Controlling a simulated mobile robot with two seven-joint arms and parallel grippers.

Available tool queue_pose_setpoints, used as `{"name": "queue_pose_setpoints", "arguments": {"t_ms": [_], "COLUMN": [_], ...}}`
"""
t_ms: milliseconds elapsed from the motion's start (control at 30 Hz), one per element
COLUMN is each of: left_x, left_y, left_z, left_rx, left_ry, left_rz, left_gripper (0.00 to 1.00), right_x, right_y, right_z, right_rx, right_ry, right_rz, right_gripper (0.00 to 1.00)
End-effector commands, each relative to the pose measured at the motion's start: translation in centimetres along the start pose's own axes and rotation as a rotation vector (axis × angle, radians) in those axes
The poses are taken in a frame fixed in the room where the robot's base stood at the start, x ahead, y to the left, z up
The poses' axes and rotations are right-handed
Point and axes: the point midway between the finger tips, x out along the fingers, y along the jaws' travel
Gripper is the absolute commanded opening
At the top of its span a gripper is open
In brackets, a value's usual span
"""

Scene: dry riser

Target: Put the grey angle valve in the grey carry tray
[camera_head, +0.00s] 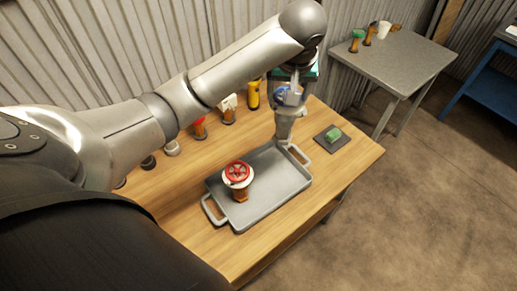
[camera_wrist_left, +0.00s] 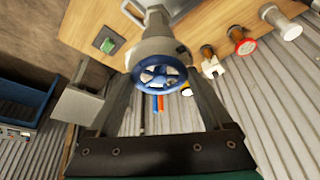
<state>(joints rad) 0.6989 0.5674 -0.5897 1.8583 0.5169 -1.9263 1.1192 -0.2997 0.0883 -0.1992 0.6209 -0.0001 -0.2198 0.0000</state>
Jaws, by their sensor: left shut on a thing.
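The grey angle valve (camera_head: 285,128) has a blue handwheel and hangs upright in my left gripper (camera_head: 291,93). In the left wrist view the valve's blue wheel (camera_wrist_left: 160,74) sits between the two fingers of the gripper (camera_wrist_left: 161,85), which is shut on it. The grey carry tray (camera_head: 275,201) lies on the wooden table, with a handle at each end. The valve is at the tray's far end, near the far handle; I cannot tell whether its base touches the tray. My right gripper is not in view.
A valve with a red wheel (camera_head: 238,175) and brass base stands in the tray's near half. A green item (camera_head: 333,134) sits on a dark pad right of the tray. Several fittings line the table's back edge. A grey side table (camera_head: 395,65) stands at the back right.

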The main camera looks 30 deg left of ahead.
Motion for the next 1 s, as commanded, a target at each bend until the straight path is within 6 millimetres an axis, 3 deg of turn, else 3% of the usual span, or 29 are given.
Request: {"name": "queue_pose_setpoints", "arguments": {"t_ms": [100, 333, 800, 1000], "left_x": [-0.5, 0.8, 11.5, 14.0], "left_y": [-0.5, -0.9, -0.9, -0.8], "left_z": [-0.6, -0.3, 4.2, 5.1], "left_rx": [-0.042, -0.07, -0.069, -0.068], "left_ry": [0.001, 0.002, 0.001, 0.004], "left_rz": [-0.014, -0.029, -0.03, -0.026], "left_gripper": [0.0, 0.0, 0.0, 0.0], "right_x": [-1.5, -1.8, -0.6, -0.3], "right_y": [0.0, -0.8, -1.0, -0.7], "right_z": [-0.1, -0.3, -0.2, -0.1], "right_rx": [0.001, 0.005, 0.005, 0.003], "right_ry": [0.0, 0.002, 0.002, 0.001], "right_rz": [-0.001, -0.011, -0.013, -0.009], "right_gripper": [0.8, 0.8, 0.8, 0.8]}}
